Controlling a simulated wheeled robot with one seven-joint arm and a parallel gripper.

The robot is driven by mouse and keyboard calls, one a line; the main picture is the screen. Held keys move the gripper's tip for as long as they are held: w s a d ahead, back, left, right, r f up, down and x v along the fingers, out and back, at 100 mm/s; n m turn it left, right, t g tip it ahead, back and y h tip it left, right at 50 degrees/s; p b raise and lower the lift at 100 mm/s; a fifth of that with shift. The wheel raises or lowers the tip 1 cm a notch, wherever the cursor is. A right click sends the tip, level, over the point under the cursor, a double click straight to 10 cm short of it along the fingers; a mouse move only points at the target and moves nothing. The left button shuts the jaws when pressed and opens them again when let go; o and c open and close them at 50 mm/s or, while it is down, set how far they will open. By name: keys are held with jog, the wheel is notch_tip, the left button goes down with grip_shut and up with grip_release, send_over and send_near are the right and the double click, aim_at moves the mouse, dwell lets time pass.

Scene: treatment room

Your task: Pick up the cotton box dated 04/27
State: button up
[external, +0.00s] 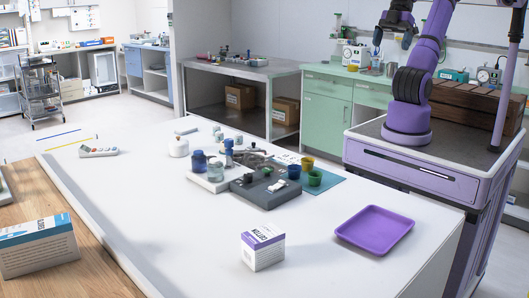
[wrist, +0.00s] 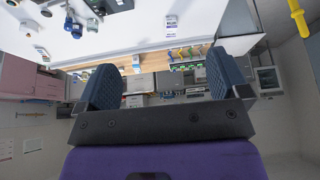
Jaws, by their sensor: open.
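A small white cotton box (external: 263,252) with a purple band and printed side stands upright on the white table, left of the purple tray. A larger white box (external: 40,250) with a blue band stands on the wooden surface at the left edge. No date is readable on either. A small pale box (wrist: 171,22) shows in the wrist view; I cannot tell which one it is. My gripper (external: 393,38) is raised at the upper right, far from both boxes. In the wrist view my gripper (wrist: 164,82) has its two dark fingers wide apart, with nothing between them.
An empty purple tray (external: 374,230) lies on the table's right part. Blue jars (external: 198,162), a dark grey block (external: 264,188) and coloured cups (external: 314,178) crowd the middle. A remote-like device (external: 99,151) lies at the back left. The table's front left part is clear.

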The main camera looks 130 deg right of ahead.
jog(key=w+r, duration=0.3)
jog(key=w, duration=0.5)
jog(key=m+g, duration=0.2)
jog(key=g, duration=0.3)
send_over(263, 232)
jog(key=f, duration=3.6)
jog(key=shift+s+a+f, duration=0.1)
jog(key=shift+s+a, duration=0.05)
jog(key=shift+s, duration=0.15)
notch_tip(263, 232, down, 6)
jog(key=shift+r, duration=0.2)
jog(key=shift+w+f, duration=0.2)
jog(key=shift+f, duration=1.15)
jog(key=shift+w+f, duration=0.15)
jog(key=shift+f, duration=1.2)
jog(key=c, duration=1)
